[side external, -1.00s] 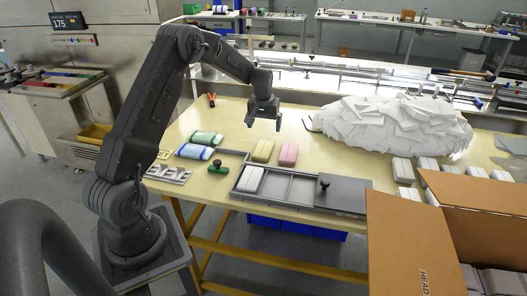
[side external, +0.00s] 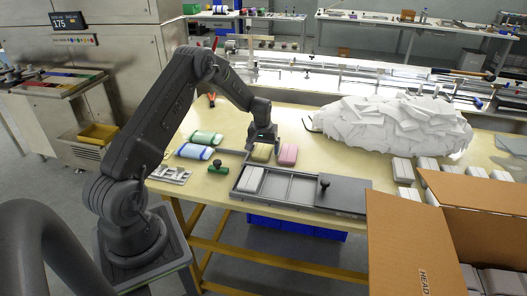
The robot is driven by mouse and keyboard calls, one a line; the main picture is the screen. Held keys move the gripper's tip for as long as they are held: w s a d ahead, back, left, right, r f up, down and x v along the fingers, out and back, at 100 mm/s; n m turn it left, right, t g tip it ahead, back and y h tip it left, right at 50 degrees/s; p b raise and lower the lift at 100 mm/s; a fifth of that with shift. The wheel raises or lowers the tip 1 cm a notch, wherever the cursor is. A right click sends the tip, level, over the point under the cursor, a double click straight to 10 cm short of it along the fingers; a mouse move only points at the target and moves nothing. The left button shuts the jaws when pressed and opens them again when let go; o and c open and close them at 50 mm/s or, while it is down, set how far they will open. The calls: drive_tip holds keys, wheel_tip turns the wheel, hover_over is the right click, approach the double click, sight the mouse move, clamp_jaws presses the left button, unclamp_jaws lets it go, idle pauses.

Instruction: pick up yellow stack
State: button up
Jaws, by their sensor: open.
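The yellow stack (side external: 262,153) lies on the table behind the grey tray, close to the left of the pink stack (side external: 288,154). My gripper (side external: 263,146) is low at the yellow stack and hides its upper part. The jaws are open. One finger is on the left of the stack. The picture is too small to tell whether the fingers touch it.
The grey tray (side external: 306,188) holds a white stack (side external: 249,180) in its left compartment; a lid with a black knob covers its right end. Green (side external: 207,138) and blue (side external: 194,152) stacks lie left. A white heap (side external: 395,127) and an open carton (side external: 405,235) stand right.

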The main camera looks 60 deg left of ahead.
drive_tip(key=c, duration=1)
drive_tip(key=shift+r, duration=0.1)
